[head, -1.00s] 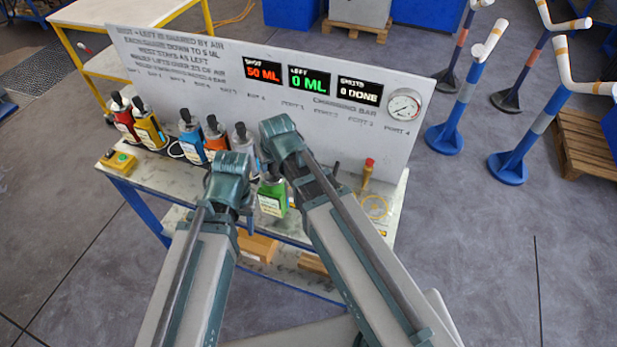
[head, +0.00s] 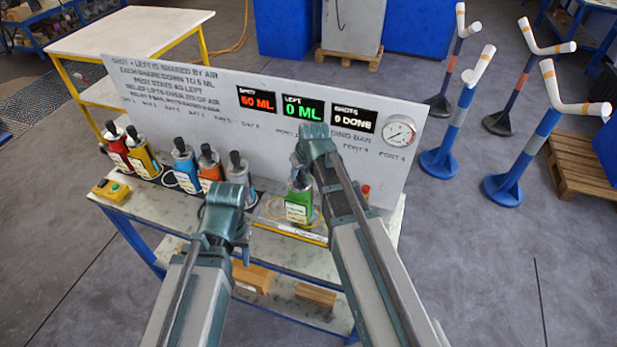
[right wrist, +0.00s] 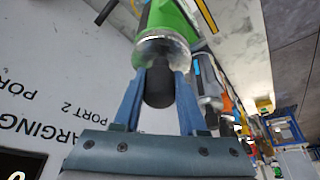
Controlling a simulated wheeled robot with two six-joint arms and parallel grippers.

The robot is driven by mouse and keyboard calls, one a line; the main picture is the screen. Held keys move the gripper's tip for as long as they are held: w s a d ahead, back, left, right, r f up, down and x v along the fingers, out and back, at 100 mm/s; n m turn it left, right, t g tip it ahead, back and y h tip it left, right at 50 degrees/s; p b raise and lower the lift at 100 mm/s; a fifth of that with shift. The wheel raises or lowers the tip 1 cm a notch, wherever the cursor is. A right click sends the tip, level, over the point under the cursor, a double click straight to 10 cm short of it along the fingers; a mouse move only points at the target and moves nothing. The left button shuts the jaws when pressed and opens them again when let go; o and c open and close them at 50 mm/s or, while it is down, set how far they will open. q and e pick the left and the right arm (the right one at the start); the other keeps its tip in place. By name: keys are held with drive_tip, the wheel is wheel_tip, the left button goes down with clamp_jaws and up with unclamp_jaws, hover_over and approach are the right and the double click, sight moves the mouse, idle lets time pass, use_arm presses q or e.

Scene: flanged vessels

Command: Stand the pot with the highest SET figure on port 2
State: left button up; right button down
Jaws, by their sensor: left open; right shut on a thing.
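My right gripper (head: 312,145) is shut on the black-topped neck of the green pot (head: 298,212). The right wrist view shows both fingers (right wrist: 160,90) around the dark knob of the green pot (right wrist: 170,18). The pot is upright over the bench's right half; I cannot tell whether it touches anything below. "PORT 2" reads on the panel beside the gripper in the right wrist view. My left gripper (head: 226,200) is open and empty, in front of the bench. The SET figures on the pot labels are too small to read.
Red (head: 116,152), yellow (head: 141,158), blue (head: 185,168), orange (head: 209,170) and grey-blue pots (head: 238,178) stand along the panel (head: 190,90). A yellow button box (head: 111,190) is at the bench's left end. A gauge (head: 399,132) is at the panel's right.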

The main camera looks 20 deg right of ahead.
sight(309, 176)
drive_tip(key=shift+w+d, duration=0.45)
drive_tip(key=shift+d, duration=0.4)
drive_tip(key=shift+d+f, duration=0.1)
drive_tip(key=shift+d, duration=0.05)
drive_tip(key=shift+w+d, duration=0.3)
drive_tip(key=shift+d, duration=0.15)
wheel_tip(309, 176, down, 4)
drive_tip(key=b, duration=0.3)
drive_tip(key=shift+r+b, duration=0.2)
drive_tip(key=shift+b, duration=0.15)
drive_tip(key=shift+f, duration=0.1)
drive_tip(key=shift+c, duration=2.3)
unclamp_jaws()
